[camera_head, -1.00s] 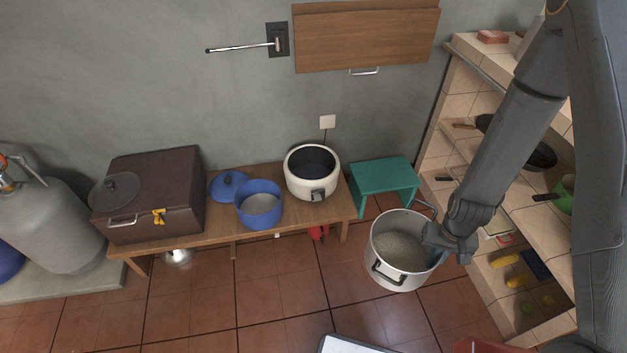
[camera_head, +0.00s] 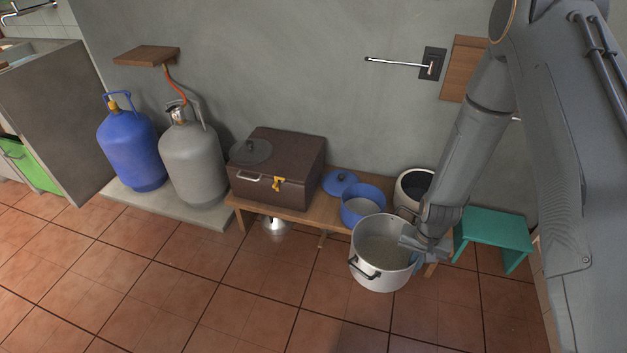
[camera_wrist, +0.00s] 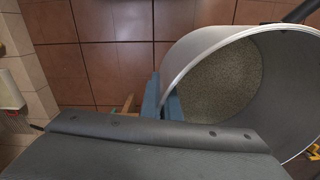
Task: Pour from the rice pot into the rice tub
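The rice pot (camera_head: 372,270) is a large silver pot with dark handles, holding pale grains. It is roughly upright, held off the floor in front of the bench. My gripper (camera_head: 411,243) is shut on its right rim; in the wrist view the blue fingers (camera_wrist: 163,100) grip the pot wall (camera_wrist: 215,50). A blue tub (camera_head: 362,222), likely the rice tub, stands open on the bench behind the pot with pale contents inside. The pot hides part of its front in the head view. The tub is not seen in the wrist view.
A blue lid (camera_head: 340,183) lies by the tub. A white cooker (camera_head: 408,190) stands right of it, partly behind my arm. A brown box (camera_head: 290,160) is left on the bench (camera_head: 320,210). A green stool (camera_head: 492,228) stands right. The tiled floor in front is clear.

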